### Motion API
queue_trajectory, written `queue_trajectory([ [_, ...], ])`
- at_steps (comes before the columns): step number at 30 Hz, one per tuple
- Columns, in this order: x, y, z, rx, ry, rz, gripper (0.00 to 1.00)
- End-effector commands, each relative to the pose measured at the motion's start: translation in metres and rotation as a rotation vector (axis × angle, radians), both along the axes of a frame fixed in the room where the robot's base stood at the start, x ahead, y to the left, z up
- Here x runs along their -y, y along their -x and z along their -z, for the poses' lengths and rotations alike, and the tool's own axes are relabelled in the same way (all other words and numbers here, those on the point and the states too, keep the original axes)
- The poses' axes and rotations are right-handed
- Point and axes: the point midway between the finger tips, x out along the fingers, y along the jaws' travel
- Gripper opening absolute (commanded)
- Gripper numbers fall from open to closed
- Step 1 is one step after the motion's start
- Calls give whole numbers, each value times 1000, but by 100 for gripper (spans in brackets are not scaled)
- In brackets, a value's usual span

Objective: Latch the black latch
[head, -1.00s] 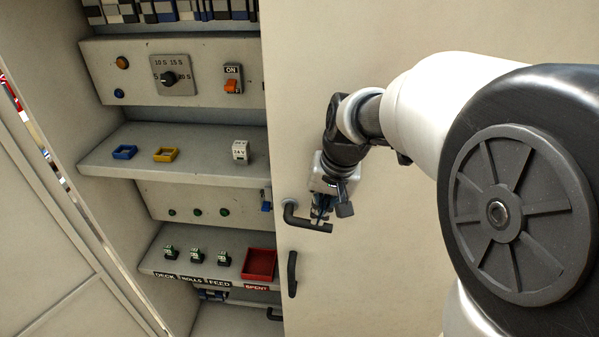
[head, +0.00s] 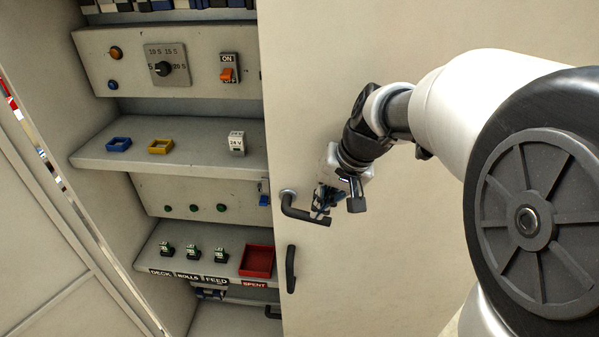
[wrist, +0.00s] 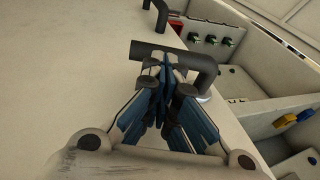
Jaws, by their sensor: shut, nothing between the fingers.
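The black latch (head: 305,212) is an L-shaped black lever on a round silver base, on the pale panel near its left edge. Its long arm points right, sloping slightly down in the head view. It also shows in the wrist view (wrist: 150,49), crossing just beyond the fingertips. My gripper (head: 321,212) is at the free end of the lever; in the wrist view its fingers (wrist: 164,72) are together with nothing between them. The fingertips overlap the lever in the picture; I cannot tell whether they touch it. The fingers hide a small part of the lever.
A black pull handle (head: 291,268) is below the latch on the same panel. The panel to the right is bare.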

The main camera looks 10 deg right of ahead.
Motion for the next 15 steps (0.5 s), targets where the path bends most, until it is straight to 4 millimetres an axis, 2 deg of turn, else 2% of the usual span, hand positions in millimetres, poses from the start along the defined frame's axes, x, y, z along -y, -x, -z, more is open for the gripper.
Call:
queue_trajectory([
  [5, 4, 1, 16, 33, -99, 6, 0],
  [15, 5, 1, 45, 131, -401, 5, 0],
])
